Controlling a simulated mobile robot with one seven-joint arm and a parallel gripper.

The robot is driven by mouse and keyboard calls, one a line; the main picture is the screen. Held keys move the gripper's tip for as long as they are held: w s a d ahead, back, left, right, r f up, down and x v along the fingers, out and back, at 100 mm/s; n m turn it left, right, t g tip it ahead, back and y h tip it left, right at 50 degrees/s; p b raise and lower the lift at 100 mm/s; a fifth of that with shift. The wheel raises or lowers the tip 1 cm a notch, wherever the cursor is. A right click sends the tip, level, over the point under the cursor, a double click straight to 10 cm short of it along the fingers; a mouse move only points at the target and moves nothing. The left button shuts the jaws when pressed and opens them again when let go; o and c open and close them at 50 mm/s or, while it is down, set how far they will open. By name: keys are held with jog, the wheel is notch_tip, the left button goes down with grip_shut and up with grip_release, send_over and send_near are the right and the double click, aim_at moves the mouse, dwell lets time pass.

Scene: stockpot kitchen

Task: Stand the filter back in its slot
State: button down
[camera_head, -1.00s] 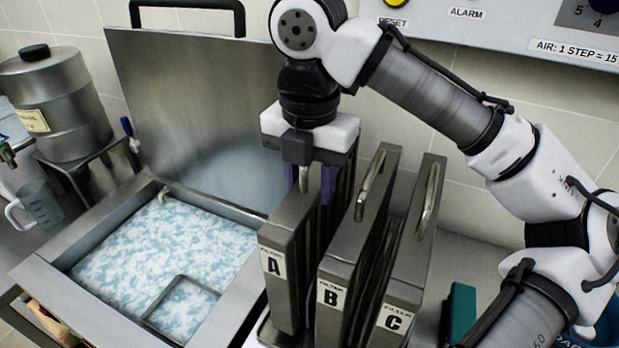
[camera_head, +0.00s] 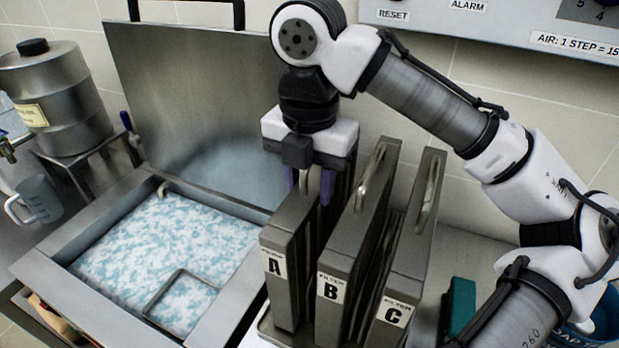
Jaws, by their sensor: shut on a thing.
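Three grey metal filters stand side by side in a rack (camera_head: 266,330) right of the basin. Filter A (camera_head: 288,262) is at the left, filter B (camera_head: 343,265) in the middle, filter C (camera_head: 402,275) at the right. B and C have bare loop handles on top. My gripper (camera_head: 312,188), with purple fingers, points down above filter A and is shut on its handle, which is mostly hidden between the fingers. Filter A is roughly upright and its top is lower than those of B and C. Its bottom and the slot under it are hidden, so I cannot tell how it is seated.
A steel basin (camera_head: 95,235) of blue-white foamy liquid, its lid (camera_head: 190,110) raised, lies left of the filters. A metal canister (camera_head: 55,95) and a jug (camera_head: 38,198) stand further left. A teal object (camera_head: 460,305) is right of filter C. A control panel (camera_head: 480,22) is above.

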jog(key=c, duration=0.8)
grip_release()
jog(key=shift+c, duration=0.2)
